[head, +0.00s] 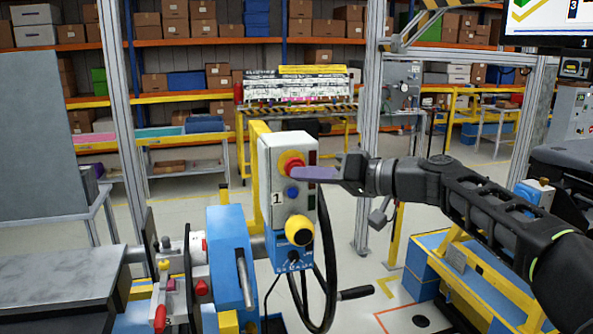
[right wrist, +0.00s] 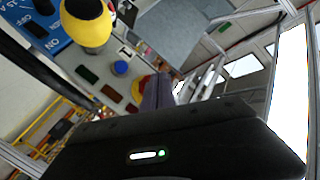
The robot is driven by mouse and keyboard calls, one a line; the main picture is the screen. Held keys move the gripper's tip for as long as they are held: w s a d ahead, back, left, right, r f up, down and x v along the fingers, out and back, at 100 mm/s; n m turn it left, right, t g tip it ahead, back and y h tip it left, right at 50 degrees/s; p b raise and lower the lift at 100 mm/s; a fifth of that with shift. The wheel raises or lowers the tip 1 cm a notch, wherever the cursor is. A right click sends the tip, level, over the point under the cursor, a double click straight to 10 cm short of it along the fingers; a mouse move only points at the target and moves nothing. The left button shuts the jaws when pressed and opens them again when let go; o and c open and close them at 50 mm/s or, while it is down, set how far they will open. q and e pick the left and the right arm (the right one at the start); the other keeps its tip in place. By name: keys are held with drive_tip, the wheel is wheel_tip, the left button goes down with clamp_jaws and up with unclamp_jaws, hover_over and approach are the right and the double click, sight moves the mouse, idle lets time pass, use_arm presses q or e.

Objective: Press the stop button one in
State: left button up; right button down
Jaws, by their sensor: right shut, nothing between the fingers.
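The stop button (head: 291,160) is a red mushroom head in a yellow collar, at the top of a grey control box (head: 271,166) marked 1. My right gripper (head: 298,174) comes in from the right. Its purple-grey fingers are shut and empty, with the tips over the lower part of the red button. I cannot tell whether they touch it. In the right wrist view the fingers (right wrist: 158,92) partly hide the red and yellow stop button (right wrist: 137,90). My left gripper is not in view.
Below the stop button are a blue button (head: 292,192) and a yellow knob (head: 299,230). A metal post (head: 370,120) rises behind my right arm.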

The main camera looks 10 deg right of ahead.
drive_tip(key=shift+w, duration=0.4)
idle(0.5)
drive_tip(key=shift+s+f+b, duration=0.15)
drive_tip(key=shift+s+b, duration=0.25)
drive_tip(key=shift+b, duration=0.15)
drive_tip(key=shift+s, duration=0.4)
drive_tip(key=shift+b, duration=0.35)
drive_tip(key=s+b, duration=0.4)
drive_tip(key=s, duration=0.1)
drive_tip(key=shift+d, duration=0.2)
